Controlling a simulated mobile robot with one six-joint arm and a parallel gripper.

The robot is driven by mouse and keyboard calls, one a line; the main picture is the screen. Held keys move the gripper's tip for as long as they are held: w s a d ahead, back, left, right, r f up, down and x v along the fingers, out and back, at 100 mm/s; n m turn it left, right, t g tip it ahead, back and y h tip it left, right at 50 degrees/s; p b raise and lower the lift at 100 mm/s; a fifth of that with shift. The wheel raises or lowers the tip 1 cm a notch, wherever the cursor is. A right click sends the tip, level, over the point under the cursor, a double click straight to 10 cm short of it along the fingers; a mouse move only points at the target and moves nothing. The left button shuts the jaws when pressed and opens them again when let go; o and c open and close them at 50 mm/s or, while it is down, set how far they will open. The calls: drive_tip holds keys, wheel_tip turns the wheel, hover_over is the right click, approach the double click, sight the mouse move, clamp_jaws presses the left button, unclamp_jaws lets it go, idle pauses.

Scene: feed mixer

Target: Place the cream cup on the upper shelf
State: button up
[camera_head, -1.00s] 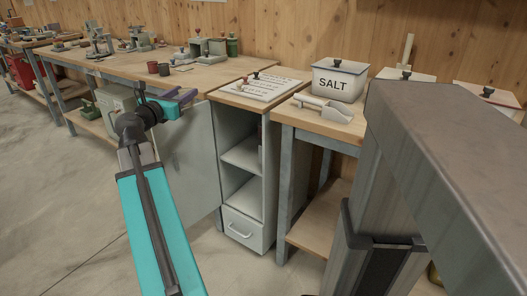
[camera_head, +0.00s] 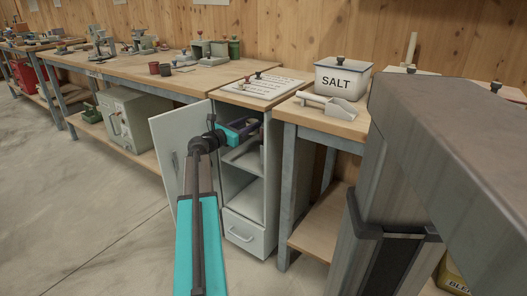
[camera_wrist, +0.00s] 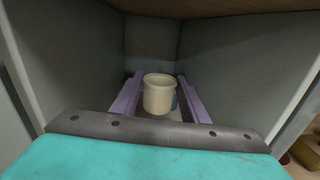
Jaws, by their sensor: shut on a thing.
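The cream cup (camera_wrist: 158,94) is upright between the two purple fingers of my gripper (camera_wrist: 160,82) in the wrist view. The fingers are shut on it. In the head view my gripper (camera_head: 250,128) reaches into the upper compartment of the narrow grey cabinet (camera_head: 271,185), just above the upper shelf (camera_head: 244,158). I cannot make out the cup in the head view. The wrist view shows the compartment's walls around the cup, but I cannot tell whether its base touches the shelf.
The cabinet door (camera_head: 178,150) stands open on the left. A drawer (camera_head: 243,232) closes the bottom. A wooden top lies over the compartment. A bench with a SALT box (camera_head: 340,80) and metal scoop (camera_head: 338,106) stands right. Dark red cups (camera_head: 154,68) sit on the left bench.

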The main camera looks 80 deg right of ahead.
drive_tip(key=shift+s+d+f, duration=0.4)
drive_tip(key=shift+s+d, duration=0.05)
drive_tip(key=shift+s, duration=0.15)
drive_tip(key=b, duration=0.2)
hover_over(253, 157)
drive_tip(key=shift+d+f, duration=0.2)
drive_tip(key=shift+f, duration=2.3)
drive_tip(key=shift+f+b, duration=1.15)
drive_tip(key=shift+f, duration=1.35)
drive_tip(key=o, duration=1.1)
drive_tip(key=shift+f, duration=0.1)
drive_tip(key=shift+c, duration=0.2)
